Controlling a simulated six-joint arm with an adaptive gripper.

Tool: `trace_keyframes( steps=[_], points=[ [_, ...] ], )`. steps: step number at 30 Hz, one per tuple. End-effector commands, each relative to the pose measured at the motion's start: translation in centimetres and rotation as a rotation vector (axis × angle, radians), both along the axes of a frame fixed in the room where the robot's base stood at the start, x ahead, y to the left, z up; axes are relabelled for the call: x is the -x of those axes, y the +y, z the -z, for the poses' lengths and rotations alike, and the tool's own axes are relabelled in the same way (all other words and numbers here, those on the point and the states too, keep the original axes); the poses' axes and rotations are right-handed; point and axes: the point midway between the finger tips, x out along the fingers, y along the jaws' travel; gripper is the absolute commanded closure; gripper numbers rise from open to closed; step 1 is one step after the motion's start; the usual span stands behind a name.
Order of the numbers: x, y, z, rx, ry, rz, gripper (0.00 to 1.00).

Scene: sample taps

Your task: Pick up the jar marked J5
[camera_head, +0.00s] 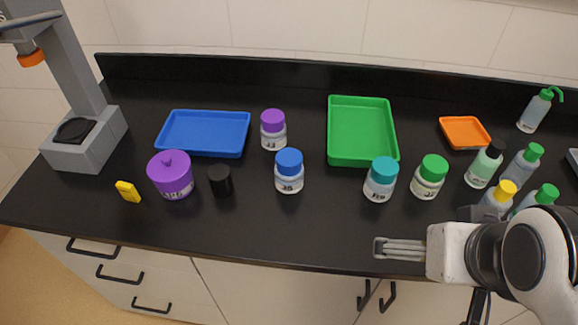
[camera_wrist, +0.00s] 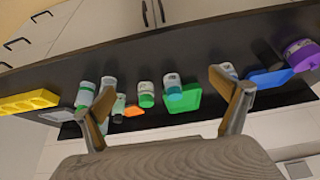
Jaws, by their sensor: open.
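The jar marked J5 (camera_head: 289,172) is a small clear jar with a blue lid and a white label. In the head view it stands upright on the black bench, left of the green tray. My gripper (camera_head: 380,247) is open and empty near the bench's front edge, to the right of and nearer than the jar, well apart from it. In the wrist view my two fingers (camera_wrist: 163,84) are spread with nothing between them. A pale jar (camera_wrist: 229,70) shows partly behind the right finger there; its lid is hidden, so I cannot read which it is.
A purple-lidded jar (camera_head: 273,130) stands close behind J5. A teal-lidded jar (camera_head: 380,180) and a green-lidded jar (camera_head: 429,177) stand to the right. A black cylinder (camera_head: 220,181) and purple container (camera_head: 171,176) are left. Blue (camera_head: 203,153) and green (camera_head: 362,162) trays lie behind.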

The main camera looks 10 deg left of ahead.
Motion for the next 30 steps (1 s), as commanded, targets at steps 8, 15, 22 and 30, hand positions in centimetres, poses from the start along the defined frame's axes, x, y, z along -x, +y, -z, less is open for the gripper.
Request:
trace_keyframes(
  steps=[8, 15, 22, 30],
  points=[
    [0.0, 0.0, 0.0, 0.0, 0.0, 0.0, 0.36],
    [-0.1, 0.0, -0.1, 0.001, -0.006, 0.0, 0.36],
    [-2.1, -0.6, -1.1, 0.023, -0.086, 0.002, 0.36],
    [-7.3, -1.7, -4.0, 0.091, -0.284, -0.016, 0.36]
  ],
)
